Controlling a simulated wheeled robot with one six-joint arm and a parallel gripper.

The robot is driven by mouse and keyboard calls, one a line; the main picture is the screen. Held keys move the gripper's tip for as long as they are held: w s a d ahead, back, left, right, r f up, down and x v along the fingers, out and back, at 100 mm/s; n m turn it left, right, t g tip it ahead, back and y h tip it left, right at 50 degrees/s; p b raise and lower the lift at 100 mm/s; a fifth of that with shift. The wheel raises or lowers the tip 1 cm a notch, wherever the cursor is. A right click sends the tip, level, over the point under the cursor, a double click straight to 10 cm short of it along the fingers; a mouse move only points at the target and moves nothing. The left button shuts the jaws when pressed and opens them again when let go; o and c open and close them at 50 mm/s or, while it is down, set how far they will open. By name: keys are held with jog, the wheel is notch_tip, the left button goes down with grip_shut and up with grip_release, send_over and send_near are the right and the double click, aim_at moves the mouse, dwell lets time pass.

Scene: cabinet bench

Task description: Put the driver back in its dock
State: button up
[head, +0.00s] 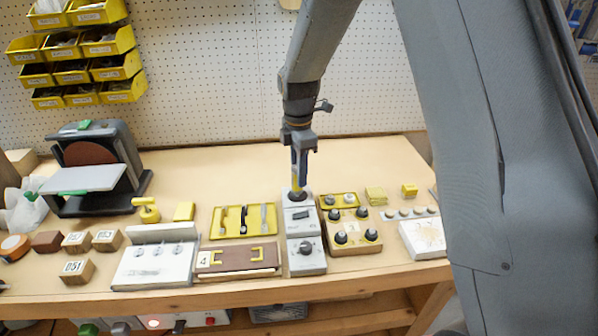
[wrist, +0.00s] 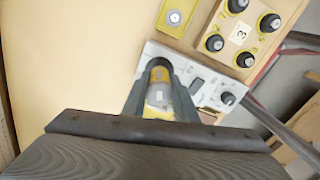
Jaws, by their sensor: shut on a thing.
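The driver (head: 296,184), with a yellow lower part, hangs upright from my gripper (head: 299,158) in the head view. In the wrist view the dark fingers of my gripper (wrist: 158,76) stand on both sides of the yellow and grey driver (wrist: 159,99) and are shut on it. The dock appears to be the grey box (head: 299,227) with a dark round socket at its back end, a switch and a knob; it also shows in the wrist view (wrist: 211,86). The driver's lower end is over or at the socket; I cannot tell whether it is inside.
A box with black knobs (head: 357,236) stands close to the right of the dock. The bench (head: 360,153) behind is clear.

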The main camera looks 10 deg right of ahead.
jog(key=shift+f+b, duration=0.35)
jog(key=shift+f, duration=1.2)
dwell(1.9)
jog(key=o, duration=1.3)
jog(key=shift+r, duration=0.1)
jog(key=shift+r+p, duration=2.3)
jog(key=shift+r, duration=1.1)
jog(key=s+d+m+b, duration=0.1)
jog(key=s+d+m, duration=0.2)
jog(key=s+m, duration=0.4)
jog(key=s+d+r+m+t+b, duration=0.1)
jog(key=s+d+m, duration=0.3)
jog(key=s+m, duration=0.3)
jog(key=s+d+m+b, duration=0.1)
jog(key=s+d+m, duration=0.3)
jog(key=s+m, duration=0.3)
jog(key=shift+s+d+r, duration=0.2)
jog(key=shift+s+d, duration=0.05)
jog(key=shift+s, duration=0.7)
